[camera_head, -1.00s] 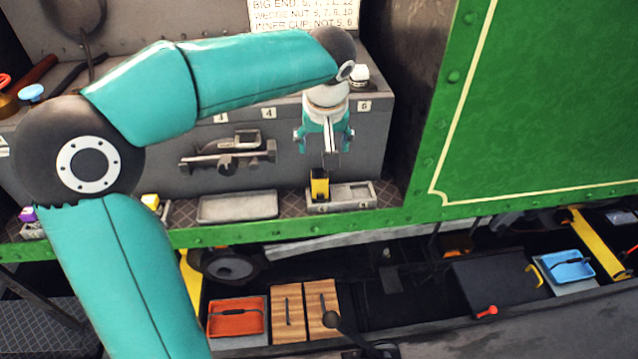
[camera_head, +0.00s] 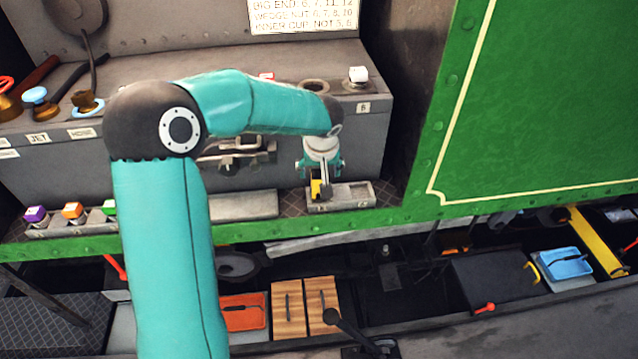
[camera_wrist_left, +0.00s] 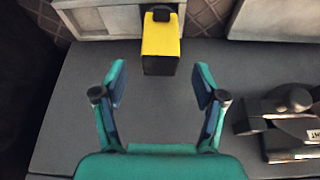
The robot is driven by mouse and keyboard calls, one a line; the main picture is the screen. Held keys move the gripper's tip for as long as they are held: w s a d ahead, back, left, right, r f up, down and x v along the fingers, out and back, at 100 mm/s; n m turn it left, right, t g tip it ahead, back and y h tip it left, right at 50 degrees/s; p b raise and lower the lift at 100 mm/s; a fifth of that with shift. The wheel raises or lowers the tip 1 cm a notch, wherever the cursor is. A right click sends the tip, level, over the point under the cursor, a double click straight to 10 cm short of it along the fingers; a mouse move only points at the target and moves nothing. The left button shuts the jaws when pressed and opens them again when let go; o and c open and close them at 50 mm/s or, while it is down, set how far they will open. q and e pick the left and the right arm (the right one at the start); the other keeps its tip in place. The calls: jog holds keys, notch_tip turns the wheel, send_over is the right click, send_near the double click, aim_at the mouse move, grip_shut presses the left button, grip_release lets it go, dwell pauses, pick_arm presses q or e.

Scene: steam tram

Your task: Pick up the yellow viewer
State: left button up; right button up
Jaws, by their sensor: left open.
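The yellow viewer (camera_head: 315,188), with a black end, stands in the left part of a small grey tray (camera_head: 356,199) on the green-edged ledge. My left gripper (camera_head: 323,178) partly hides it in the head view. In the left wrist view, the viewer (camera_wrist_left: 161,40) is centred just beyond the fingertips of my left gripper (camera_wrist_left: 160,82). The fingers are spread wide with nothing between them, and the viewer is apart from them. My right gripper is not in view.
A grey metal fitting (camera_wrist_left: 285,118) sticks out from the box face (camera_head: 365,145), to the right in the wrist view. An empty shallow tray (camera_head: 248,205) lies left of the small tray. Purple (camera_head: 35,214) and orange (camera_head: 72,211) topped blocks stand further left.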

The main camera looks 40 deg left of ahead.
aim_at(320, 173)
pick_arm(q)
jog(key=x, duration=0.3)
jog(key=shift+w, duration=0.1)
jog(key=shift+c, duration=0.3)
grip_shut()
